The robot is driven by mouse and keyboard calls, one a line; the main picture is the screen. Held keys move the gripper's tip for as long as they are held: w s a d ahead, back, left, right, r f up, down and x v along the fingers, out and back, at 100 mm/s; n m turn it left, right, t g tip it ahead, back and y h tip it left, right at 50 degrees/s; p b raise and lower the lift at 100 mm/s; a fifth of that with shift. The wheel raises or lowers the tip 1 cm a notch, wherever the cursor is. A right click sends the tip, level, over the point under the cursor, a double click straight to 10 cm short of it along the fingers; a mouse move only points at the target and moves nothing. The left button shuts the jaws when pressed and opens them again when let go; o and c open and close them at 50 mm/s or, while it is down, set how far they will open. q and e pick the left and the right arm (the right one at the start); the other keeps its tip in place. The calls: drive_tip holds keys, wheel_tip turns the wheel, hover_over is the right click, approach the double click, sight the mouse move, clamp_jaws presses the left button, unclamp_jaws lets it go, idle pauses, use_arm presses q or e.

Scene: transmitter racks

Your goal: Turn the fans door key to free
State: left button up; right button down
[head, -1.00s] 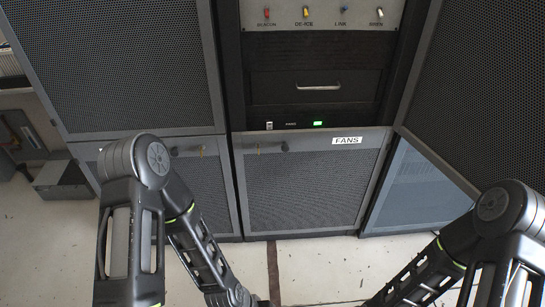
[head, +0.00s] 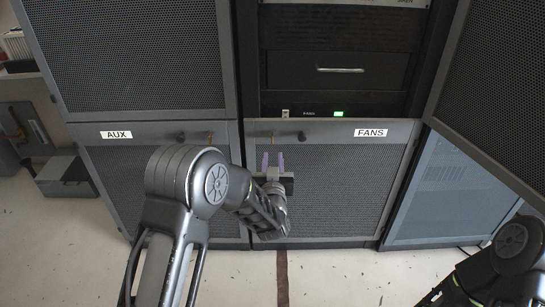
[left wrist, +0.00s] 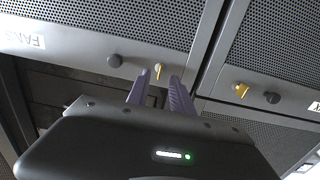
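The fans door (head: 330,185) is a grey mesh panel with a white FANS label (head: 370,132). Its small yellow key (head: 272,137) sits on the top edge strip, left of a dark round knob (head: 301,135). My left gripper (head: 273,158) is open, its two purple fingers pointing up just below the key. In the left wrist view the key (left wrist: 158,70) shows just beyond and between the fingertips (left wrist: 157,88), with the knob (left wrist: 114,60) beside it. Contact with the key cannot be made out. My right gripper is out of view; only that arm shows at lower right.
The AUX door (head: 150,180) to the left has a similar yellow key (head: 210,138) and knob (head: 181,137). Above the fans door is a black rack unit with a green light (head: 338,114). A grey box (head: 66,177) stands on the floor at left.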

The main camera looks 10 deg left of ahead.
use_arm(q)
drive_tip(key=shift+w+a+r, duration=0.1)
drive_tip(key=shift+w+r, duration=0.1)
drive_tip(key=shift+r, duration=0.55)
drive_tip(key=x, duration=0.7)
drive_tip(key=shift+w, duration=0.35)
drive_tip(key=shift+a, duration=0.15)
drive_tip(key=shift+c, duration=0.6)
clamp_jaws()
